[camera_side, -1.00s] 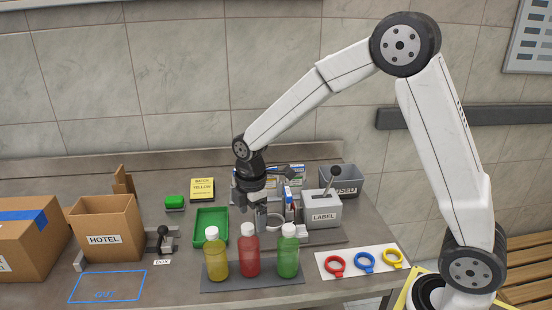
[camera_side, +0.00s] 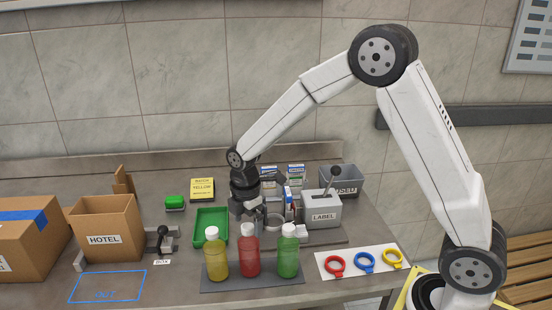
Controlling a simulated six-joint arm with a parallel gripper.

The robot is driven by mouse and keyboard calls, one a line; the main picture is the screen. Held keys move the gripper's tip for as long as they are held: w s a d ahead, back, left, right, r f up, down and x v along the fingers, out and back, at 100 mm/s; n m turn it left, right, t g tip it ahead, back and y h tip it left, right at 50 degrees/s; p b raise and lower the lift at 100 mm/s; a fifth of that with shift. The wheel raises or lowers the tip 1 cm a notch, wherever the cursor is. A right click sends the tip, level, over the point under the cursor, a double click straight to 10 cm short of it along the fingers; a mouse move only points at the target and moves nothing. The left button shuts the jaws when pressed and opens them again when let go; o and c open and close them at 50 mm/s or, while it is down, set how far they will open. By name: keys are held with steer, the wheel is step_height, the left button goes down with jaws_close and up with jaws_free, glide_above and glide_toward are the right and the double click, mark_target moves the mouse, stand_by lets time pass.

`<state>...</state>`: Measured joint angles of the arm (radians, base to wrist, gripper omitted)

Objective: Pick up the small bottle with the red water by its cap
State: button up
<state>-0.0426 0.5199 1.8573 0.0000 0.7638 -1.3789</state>
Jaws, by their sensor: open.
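The small bottle with red water (camera_side: 249,257) stands upright on a dark mat (camera_side: 225,283), between the yellow bottle (camera_side: 217,260) and the green bottle (camera_side: 288,258). Its white cap (camera_side: 247,230) faces up. My gripper (camera_side: 256,222) points down just behind and above the red bottle's cap, a little to its right in the picture. It is open with nothing seen in it. The fingertips are small and partly hidden, so I cannot tell whether they touch the cap.
A green tray (camera_side: 211,226) lies to the left behind the bottles. A grey label box (camera_side: 321,211) with a lever stands to the right. Red, blue and yellow rings (camera_side: 364,262) lie at the front right. A HOTEL box (camera_side: 104,230) stands at the left.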

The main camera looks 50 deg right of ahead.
mark_target(248, 238)
steer(key=shift+a+f, duration=0.15)
steer(key=shift+f, duration=2.45)
jaws_close()
